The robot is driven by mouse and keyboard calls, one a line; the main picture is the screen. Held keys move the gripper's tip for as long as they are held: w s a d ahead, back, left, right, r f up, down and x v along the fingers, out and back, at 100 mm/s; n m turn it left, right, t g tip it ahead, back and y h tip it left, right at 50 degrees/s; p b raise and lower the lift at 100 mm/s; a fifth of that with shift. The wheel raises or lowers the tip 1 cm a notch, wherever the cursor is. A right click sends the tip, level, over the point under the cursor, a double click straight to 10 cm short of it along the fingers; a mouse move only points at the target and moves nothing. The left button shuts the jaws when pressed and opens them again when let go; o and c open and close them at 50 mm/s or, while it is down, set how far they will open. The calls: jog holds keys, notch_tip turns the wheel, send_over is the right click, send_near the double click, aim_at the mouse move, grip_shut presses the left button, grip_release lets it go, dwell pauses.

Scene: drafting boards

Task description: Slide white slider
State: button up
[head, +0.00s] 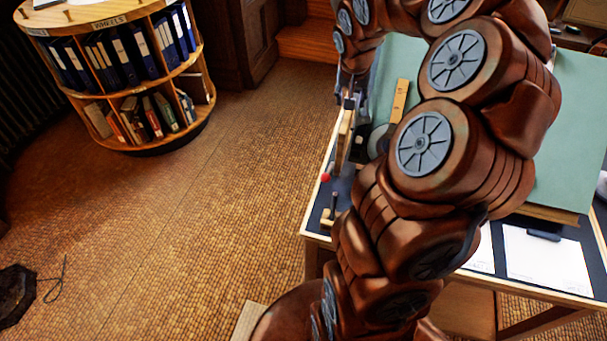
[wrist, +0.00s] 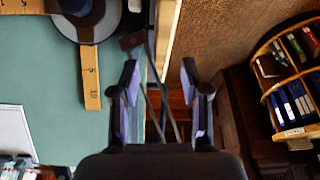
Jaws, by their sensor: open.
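I cannot clearly pick out a white slider in either view. My gripper (wrist: 160,90) is open, with its two fingers apart and nothing held between them. It is over the edge of the green drafting board (wrist: 50,130). Thin dark rods and a small dark block (wrist: 131,41) show just beyond the fingers. In the head view my gripper (head: 349,98) is small and partly hidden by my arm, above an upright wooden piece (head: 344,132) at the table's left side.
A red knob (head: 326,177) is at the table's left edge. White paper (head: 545,262) lies at the front right. A round bookcase (head: 140,75) stands left; floor between is clear.

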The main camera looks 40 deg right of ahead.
jog(key=s+a+n+g+b, duration=0.1)
jog(key=s+a, duration=0.3)
jog(key=a, duration=0.4)
jog(key=s+a+n+y+b, duration=0.1)
jog(key=s+a+n, duration=0.2)
jog(key=s+a, duration=0.2)
jog(key=s+a+n+g+y+b, duration=0.1)
jog(key=s+a, duration=0.3)
jog(key=a, duration=0.6)
jog(key=shift+s+a+f+n+g, duration=0.15)
jog(key=shift+a+f+n+g, duration=0.25)
jog(key=shift+n, duration=0.3)
jog(key=s+a+n+g, duration=0.1)
jog(key=s+a, duration=0.3)
jog(key=s, duration=0.2)
jog(key=s+a+f+n+y, duration=0.1)
jog(key=s+a, duration=0.2)
jog(key=s, duration=0.4)
jog(key=shift+s+a+f+g, duration=0.25)
jog(key=shift+a+f+g, duration=0.05)
jog(key=shift+a+g, duration=0.1)
jog(key=shift+d, duration=0.15)
